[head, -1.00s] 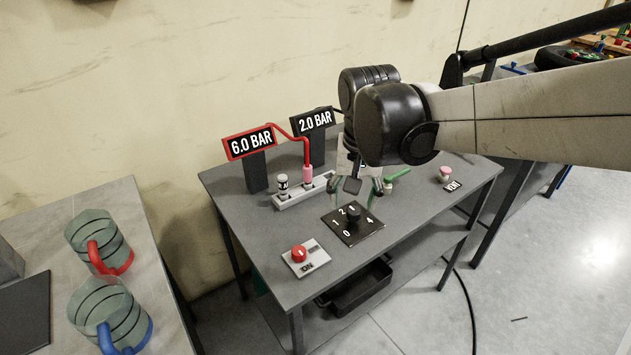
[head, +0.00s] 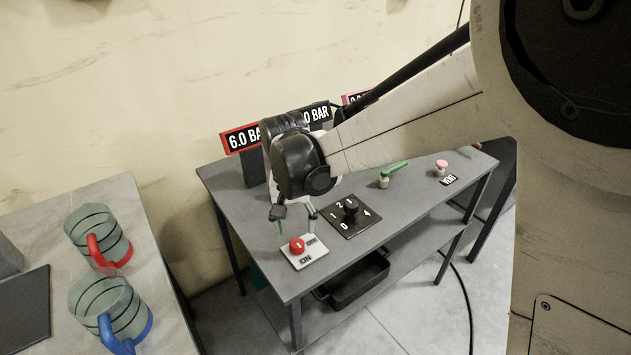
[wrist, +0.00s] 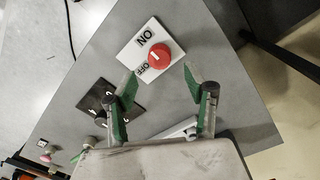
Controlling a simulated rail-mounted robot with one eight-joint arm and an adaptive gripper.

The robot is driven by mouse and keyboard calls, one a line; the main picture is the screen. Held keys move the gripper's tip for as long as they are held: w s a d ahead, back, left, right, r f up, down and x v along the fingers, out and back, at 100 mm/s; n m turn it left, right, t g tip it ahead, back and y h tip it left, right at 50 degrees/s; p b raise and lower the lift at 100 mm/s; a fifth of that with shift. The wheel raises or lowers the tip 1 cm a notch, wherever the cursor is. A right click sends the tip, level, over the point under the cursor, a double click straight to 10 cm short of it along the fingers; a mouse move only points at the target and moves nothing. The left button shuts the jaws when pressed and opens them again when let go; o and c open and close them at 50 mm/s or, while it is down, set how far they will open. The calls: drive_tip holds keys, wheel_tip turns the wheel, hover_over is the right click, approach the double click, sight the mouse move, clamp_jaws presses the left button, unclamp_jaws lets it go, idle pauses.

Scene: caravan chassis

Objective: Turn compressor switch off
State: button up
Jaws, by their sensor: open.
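The compressor switch is a round red knob (head: 297,245) on a white plate (head: 290,262) marked ON and OFF, at the table's near left corner. In the wrist view the red knob (wrist: 159,55) shows a short white mark; I cannot tell surely which label it points to. My gripper (head: 295,217) is open and empty, pointing down just above and behind the switch. In the wrist view its green-padded fingertips (wrist: 160,77) are spread to either side, a little short of the knob. They look apart from it.
A black dial plate (head: 366,222) with a numbered knob sits right of the switch. A green-handled valve (head: 393,172) and a pink knob (head: 441,164) stand farther right. Two jugs (head: 100,300) are on the left table.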

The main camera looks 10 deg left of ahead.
sight(297, 242)
drive_tip(key=shift+d+f+b, duration=0.1)
drive_tip(key=shift+f+b, duration=0.2)
drive_tip(key=shift+f, duration=2.9)
drive_tip(key=shift+c, duration=0.5)
drive_tip(key=c, duration=1)
